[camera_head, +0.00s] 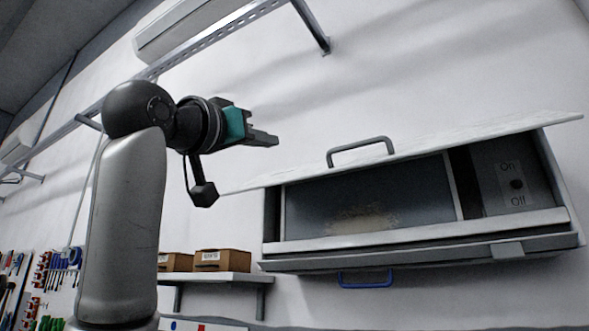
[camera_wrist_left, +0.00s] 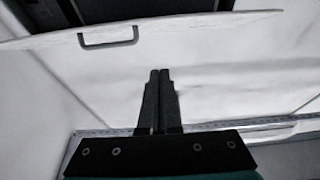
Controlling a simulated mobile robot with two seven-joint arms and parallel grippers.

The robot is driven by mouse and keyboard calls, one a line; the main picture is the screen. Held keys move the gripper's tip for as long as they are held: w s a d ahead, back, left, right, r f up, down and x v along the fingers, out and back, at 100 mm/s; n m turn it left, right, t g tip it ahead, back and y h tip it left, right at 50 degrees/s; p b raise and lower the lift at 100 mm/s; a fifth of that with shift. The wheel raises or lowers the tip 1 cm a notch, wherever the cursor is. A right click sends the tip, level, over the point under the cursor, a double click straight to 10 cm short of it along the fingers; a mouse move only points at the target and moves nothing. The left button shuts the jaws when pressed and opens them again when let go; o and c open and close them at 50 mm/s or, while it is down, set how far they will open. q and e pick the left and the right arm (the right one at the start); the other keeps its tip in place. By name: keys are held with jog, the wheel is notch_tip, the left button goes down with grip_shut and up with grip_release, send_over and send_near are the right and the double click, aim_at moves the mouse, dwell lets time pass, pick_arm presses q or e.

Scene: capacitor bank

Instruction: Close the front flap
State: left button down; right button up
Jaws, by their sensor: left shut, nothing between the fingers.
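The front flap (camera_head: 430,147) of the wall-mounted cabinet is raised, standing out above the opening like a tilted lid. A grey handle (camera_head: 360,150) sits on the flap's upper face. The flap (camera_wrist_left: 200,28) and its handle (camera_wrist_left: 108,37) also show at the top of the left wrist view. My left gripper (camera_head: 270,140) is shut and empty, up and to the left of the handle, apart from the flap. In the left wrist view its fingers (camera_wrist_left: 160,75) are together and point toward the flap. My right gripper is not in view.
The open cabinet (camera_head: 420,236) shows a dark panel and an On/Off switch (camera_head: 516,184) inside. A blue handle (camera_head: 365,280) hangs beneath it. Cardboard boxes (camera_head: 222,260) stand on a shelf (camera_head: 225,277) at lower left. A metal rail (camera_head: 190,48) runs overhead.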

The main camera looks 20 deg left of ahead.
pick_arm(q)
jog(key=w+d+p, duration=0.3)
jog(key=w+p, duration=0.3)
jog(key=w, duration=0.5)
jog(key=shift+w, duration=0.1)
